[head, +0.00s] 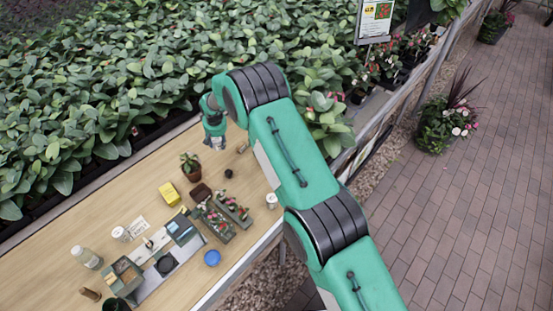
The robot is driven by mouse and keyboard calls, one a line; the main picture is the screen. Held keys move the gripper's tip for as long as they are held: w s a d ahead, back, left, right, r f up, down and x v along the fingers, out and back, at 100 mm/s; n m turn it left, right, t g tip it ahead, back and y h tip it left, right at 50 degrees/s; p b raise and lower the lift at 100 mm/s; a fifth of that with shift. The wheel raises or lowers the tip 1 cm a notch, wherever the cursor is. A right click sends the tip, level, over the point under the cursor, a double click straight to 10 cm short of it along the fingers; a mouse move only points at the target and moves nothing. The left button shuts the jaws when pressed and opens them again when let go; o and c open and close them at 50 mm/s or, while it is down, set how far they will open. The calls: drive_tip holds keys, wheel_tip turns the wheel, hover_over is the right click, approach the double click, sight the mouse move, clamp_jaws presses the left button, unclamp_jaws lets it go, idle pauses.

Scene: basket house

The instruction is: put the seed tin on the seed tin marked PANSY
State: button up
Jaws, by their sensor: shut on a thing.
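My gripper (215,143) hangs over the far part of the wooden bench, near the leaf bed. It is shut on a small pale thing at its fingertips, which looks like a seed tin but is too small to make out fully. A white can (272,201) stands upright near the bench's right edge, beside my arm. Another white can (120,233) stands at the left, next to a printed card (138,228). No lettering can be read, so I cannot tell which is marked PANSY.
A potted plant (190,166), yellow block (170,194), dark small pot (228,173) and tan cylinder (243,147) stand near my gripper. Bare bench lies left of the potted plant.

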drive_tip(key=s+d+r+m+b, duration=0.1)
drive_tip(key=s+d, duration=0.4)
drive_tip(key=d, duration=0.6)
drive_tip(key=s+d+r+m+b, duration=0.15)
drive_tip(key=s+d, duration=0.25)
drive_tip(key=d, duration=0.6)
drive_tip(key=s+d+f+m+h+b, duration=0.1)
drive_tip(key=s+d+m, duration=0.1)
drive_tip(key=s+d, duration=1.3)
drive_tip(key=shift+s+d+f+b, duration=0.2)
drive_tip(key=shift+s+d+b, duration=0.15)
drive_tip(key=shift+s, duration=0.75)
drive_tip(key=shift+m, duration=0.25)
drive_tip(key=w, duration=0.5)
drive_tip(key=w+a+f, duration=0.1)
drive_tip(key=w, duration=0.4)
drive_tip(key=w+b, duration=0.1)
drive_tip(key=w, duration=0.5)
drive_tip(key=shift+a+f, duration=0.2)
drive_tip(key=shift+f, duration=0.1)
drive_tip(key=shift+s+b+x, duration=0.15)
drive_tip(key=shift+s+x, duration=0.05)
drive_tip(key=shift+x, duration=0.6)
drive_tip(key=shift+s+b+x, duration=0.15)
drive_tip(key=shift+s+x, duration=0.05)
drive_tip(key=shift+x, duration=0.65)
